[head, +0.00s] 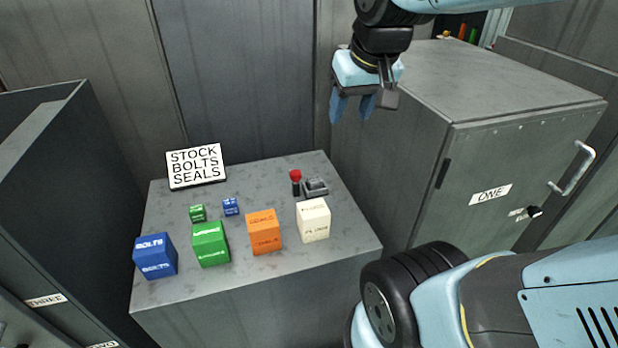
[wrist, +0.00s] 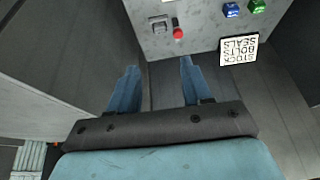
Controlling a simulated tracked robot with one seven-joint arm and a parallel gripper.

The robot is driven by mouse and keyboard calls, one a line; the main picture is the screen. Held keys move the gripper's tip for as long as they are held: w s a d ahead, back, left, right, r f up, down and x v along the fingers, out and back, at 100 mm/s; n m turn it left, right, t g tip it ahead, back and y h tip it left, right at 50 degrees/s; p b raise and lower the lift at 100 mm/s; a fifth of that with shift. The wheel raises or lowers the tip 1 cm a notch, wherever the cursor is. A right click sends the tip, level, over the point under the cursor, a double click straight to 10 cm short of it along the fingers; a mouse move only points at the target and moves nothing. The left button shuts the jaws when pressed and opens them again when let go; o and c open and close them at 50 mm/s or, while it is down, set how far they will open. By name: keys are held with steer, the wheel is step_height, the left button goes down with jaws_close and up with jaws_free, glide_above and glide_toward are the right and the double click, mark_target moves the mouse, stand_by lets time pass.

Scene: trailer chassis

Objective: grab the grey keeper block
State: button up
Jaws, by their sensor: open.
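The grey keeper block (head: 315,187) is a small dark grey piece lying on the grey bench top at its back right, beside a red-topped pin (head: 296,181). In the wrist view the grey block (wrist: 159,24) is near the top edge, left of the red-topped pin (wrist: 177,31). My gripper (head: 353,107) hangs high, above and behind the bench's back right corner, apart from the block. Its two blue fingers are spread, with nothing between them; in the wrist view the fingers (wrist: 156,88) point toward the bench.
A white block (head: 313,220) stands just in front of the grey block. Orange (head: 264,232), green (head: 210,244) and blue (head: 155,256) blocks stand leftward. A sign (head: 196,166) stands at the back left. A tall grey cabinet (head: 500,100) borders the bench on the right.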

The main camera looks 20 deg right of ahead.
steer(key=w+f+g, duration=0.3)
steer(key=w+f, duration=0.4)
steer(key=w, duration=0.5)
steer(key=g, duration=0.2)
glide_above(315, 179)
step_height(315, 179, down, 11)
steer(key=f, duration=0.8)
steer(key=shift+s, duration=0.2)
steer(key=shift+w+f, duration=0.2)
steer(key=shift+f, duration=2.35)
steer(key=shift+c, duration=0.5)
steer(key=c, duration=0.7)
steer(key=shift+o, duration=0.2)
steer(key=shift+r, duration=0.15)
